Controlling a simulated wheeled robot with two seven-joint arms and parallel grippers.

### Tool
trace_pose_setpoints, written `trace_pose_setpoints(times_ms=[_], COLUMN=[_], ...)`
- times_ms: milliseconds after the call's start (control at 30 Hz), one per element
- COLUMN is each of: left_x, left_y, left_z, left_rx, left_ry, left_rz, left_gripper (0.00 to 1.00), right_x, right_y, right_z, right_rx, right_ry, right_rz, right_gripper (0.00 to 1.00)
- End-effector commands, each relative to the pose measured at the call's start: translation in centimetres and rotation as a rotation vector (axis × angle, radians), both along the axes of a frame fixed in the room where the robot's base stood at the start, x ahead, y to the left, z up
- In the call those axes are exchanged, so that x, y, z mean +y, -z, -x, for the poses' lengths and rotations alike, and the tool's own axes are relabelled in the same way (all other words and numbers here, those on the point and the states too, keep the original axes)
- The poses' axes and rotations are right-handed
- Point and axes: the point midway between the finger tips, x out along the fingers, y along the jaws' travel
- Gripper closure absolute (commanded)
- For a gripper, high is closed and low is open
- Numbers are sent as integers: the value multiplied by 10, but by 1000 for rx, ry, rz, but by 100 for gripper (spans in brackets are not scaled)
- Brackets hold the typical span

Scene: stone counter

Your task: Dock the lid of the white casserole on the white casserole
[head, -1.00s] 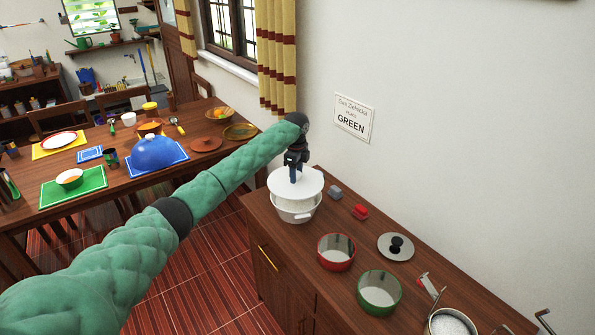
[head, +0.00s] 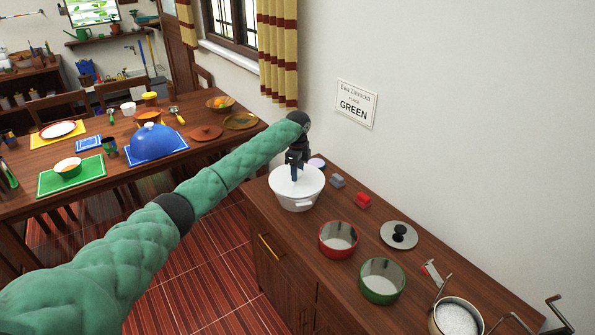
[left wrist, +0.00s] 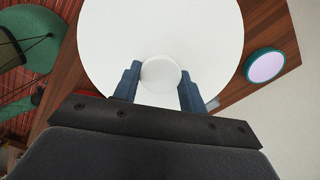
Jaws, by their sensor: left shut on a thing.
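The white casserole (head: 296,202) stands upright near the far end of the wooden counter. Its white lid (head: 285,182) lies level at the casserole's mouth, with no clear gap between them in the head view. In the left wrist view the lid (left wrist: 110,40) fills the middle and hides the casserole beneath it. My left gripper (head: 297,175) is above the lid, pointing down. In the left wrist view its two blue fingers (left wrist: 158,88) are on either side of the lid's round white knob (left wrist: 160,74), shut on it. My right gripper is not in view.
On the counter (head: 320,285) stand a red pot (head: 338,252) and a green pot (head: 381,295), with a grey lid (head: 398,235) beside them. A grey block (head: 337,181), a red block (head: 363,200) and a pale round thing (head: 316,164) lie near the casserole.

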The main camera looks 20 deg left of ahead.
Motion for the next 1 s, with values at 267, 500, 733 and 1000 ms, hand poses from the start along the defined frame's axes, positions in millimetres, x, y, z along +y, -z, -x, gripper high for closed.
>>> trace_pose_setpoints(times_ms=[267,500,733,1000], left_x=[0,0,0,-1], left_y=[0,0,0,-1], left_z=[0,0,0,0], left_rx=[-1,-1,-1,-1], left_ry=[0,0,0,0], left_rz=[0,0,0,0], left_gripper=[88,88,88,88], right_x=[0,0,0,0], right_y=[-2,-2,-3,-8], right_z=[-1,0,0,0], right_rx=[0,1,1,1], right_ry=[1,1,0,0], right_rz=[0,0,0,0], right_gripper=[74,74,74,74])
